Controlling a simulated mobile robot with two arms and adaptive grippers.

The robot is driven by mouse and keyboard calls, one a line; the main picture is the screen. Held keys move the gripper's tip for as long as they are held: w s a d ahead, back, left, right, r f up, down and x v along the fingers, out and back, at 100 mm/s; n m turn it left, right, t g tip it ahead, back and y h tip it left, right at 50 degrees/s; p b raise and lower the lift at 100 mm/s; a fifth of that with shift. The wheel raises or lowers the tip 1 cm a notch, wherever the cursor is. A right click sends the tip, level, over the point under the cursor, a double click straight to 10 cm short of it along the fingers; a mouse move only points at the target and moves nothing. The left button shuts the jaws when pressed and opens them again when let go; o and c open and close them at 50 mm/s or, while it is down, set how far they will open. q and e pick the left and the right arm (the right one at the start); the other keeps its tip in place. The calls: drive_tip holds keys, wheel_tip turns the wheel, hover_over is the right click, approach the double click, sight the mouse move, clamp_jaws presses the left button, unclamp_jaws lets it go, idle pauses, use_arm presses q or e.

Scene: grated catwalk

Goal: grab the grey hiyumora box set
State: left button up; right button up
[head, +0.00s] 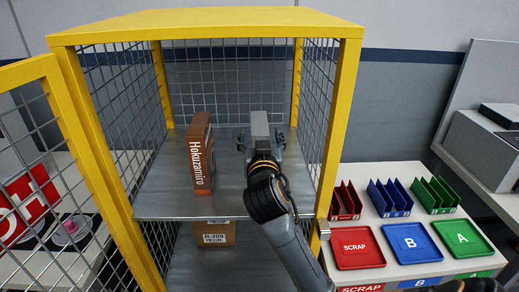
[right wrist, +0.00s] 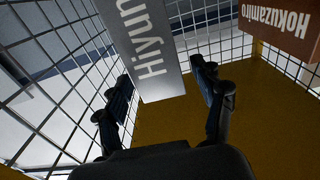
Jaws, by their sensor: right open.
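The grey Hiyumora box set (head: 260,124) stands upright on the upper shelf (head: 160,195) of the yellow cage. In the right wrist view the grey box (right wrist: 148,50) shows the letters "Hiyum" on its spine. My right gripper (head: 261,143) reaches into the cage in front of the box. Its two fingers are open, one on each side of the box, and in the right wrist view a gap shows beside the fingers (right wrist: 162,76). The arm hides the box's lower part in the head view. My left gripper is not in view.
A brown Hokuzamiro box (head: 200,155) stands on the same shelf, left of the grey box. A carton (head: 214,234) sits on the level below. Mesh walls and yellow posts (head: 340,130) enclose the shelf. Trays (head: 357,247) and bins lie on the table at right.

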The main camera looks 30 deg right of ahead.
sight(259, 126)
drive_tip(key=p+x, duration=0.2)
drive_tip(key=x, duration=0.3)
drive_tip(key=shift+w, duration=0.3)
drive_tip(key=shift+w+d, duration=0.15)
drive_tip(key=shift+c, duration=1.3)
clamp_jaws()
